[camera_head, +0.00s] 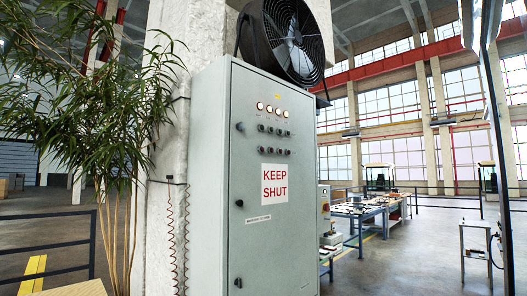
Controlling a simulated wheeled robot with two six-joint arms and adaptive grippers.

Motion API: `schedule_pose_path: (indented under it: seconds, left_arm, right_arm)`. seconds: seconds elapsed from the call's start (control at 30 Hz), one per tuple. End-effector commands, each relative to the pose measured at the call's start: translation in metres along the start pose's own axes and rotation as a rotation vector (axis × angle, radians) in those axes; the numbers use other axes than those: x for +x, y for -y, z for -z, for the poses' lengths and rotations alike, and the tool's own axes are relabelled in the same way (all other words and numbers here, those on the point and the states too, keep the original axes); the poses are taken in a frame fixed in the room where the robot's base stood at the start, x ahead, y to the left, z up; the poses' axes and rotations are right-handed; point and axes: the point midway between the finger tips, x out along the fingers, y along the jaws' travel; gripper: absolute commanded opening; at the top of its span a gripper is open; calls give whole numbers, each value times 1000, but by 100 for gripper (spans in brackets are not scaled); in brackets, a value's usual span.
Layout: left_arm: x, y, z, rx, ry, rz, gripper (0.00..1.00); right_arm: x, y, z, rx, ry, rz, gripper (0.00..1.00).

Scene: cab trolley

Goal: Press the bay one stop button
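A tall grey electrical cabinet (215,150) stands in the middle, its door closed. A row of lit round lamps (272,109) runs near the top of the door, with two rows of small dark knobs or buttons (273,131) below. I cannot read their labels, so I cannot tell which, if any, is the bay one stop button. A small red round button (326,208) shows on a pale box (323,196) just right of the cabinet; its label is also unreadable. Neither of my grippers is in view.
A "KEEP SHUT" sign (275,186) is on the cabinet door. A large black fan (290,40) is above it. A leafy plant (95,110) and railing (50,241) stand left. Blue workbenches (362,211) and a small stand (475,226) are right, with open floor (420,265) between.

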Motion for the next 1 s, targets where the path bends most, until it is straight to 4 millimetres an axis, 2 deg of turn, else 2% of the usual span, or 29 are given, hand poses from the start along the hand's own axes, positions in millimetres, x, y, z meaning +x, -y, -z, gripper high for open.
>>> schedule_pose_path:
  seconds: [0.03, 0.2, 1.0]
  left_arm:
    - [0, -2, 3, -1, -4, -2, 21]
    - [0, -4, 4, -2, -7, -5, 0]
    - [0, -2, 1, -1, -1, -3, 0]
  right_arm:
    - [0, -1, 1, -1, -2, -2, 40]
    - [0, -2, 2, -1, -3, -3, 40]
    - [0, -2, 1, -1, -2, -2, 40]
